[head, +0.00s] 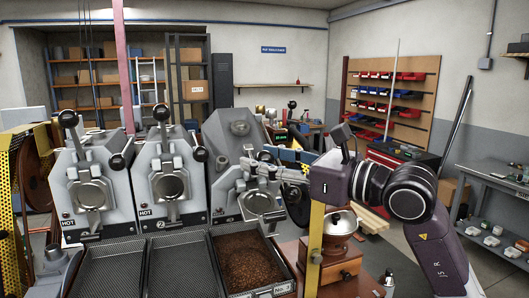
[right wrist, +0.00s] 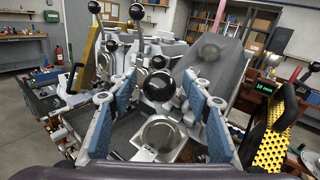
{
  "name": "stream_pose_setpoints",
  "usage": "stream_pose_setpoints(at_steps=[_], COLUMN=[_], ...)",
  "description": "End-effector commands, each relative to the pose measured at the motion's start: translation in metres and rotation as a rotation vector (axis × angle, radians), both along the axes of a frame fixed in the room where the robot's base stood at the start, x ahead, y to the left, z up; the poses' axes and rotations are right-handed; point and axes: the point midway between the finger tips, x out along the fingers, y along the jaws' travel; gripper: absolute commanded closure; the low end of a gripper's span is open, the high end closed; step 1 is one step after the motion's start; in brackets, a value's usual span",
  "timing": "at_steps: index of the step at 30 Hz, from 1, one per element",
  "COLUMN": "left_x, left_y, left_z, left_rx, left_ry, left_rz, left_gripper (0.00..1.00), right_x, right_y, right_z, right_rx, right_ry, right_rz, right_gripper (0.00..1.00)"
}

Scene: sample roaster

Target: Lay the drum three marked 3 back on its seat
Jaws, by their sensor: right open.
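Drum three (head: 259,203), a grey body with a round metal front, is at the right end of the roaster row. It sits lower than its two neighbours, and a bare sloped grey housing (head: 238,130) rises behind it. My right gripper (head: 264,170) reaches in from the right, just over the drum's upper part. In the right wrist view its blue-padded fingers (right wrist: 160,82) are spread on either side of a black ball knob (right wrist: 160,88), with the round front (right wrist: 160,133) below. Contact cannot be told. The seat is mostly hidden. My left gripper is not in view.
Drum one (head: 88,194) and drum two (head: 172,186) stand upright to the left, with black-knobbed levers. The tray marked No. 3 (head: 281,289) holds brown coffee below drum three. A wooden grinder (head: 341,248) stands close on the right, under my right arm.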

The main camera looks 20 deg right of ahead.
Motion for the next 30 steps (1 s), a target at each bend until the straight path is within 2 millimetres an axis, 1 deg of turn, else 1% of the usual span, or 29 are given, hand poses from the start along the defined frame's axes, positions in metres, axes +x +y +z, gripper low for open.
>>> stream_pose_setpoints(at_steps=[8, 20, 26, 30], left_x=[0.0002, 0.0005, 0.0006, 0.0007], left_y=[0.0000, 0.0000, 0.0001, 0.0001], left_z=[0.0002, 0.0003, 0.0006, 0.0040], left_rx=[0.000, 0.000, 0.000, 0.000], left_ry=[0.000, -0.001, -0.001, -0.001], left_rz=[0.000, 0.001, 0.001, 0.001], left_gripper=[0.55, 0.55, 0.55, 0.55], right_x=[0.0013, 0.0011, 0.0011, 0.0048], right_y=[0.0011, 0.0010, 0.0010, 0.0008], right_z=[-0.0005, -0.0004, -0.0001, 0.0050], right_rx=[0.001, 0.001, 0.001, 0.001], right_ry=[0.000, 0.000, 0.000, 0.000], right_rz=[0.001, 0.001, 0.001, 0.000], right_gripper=[0.56, 1.00, 1.00, 1.00])
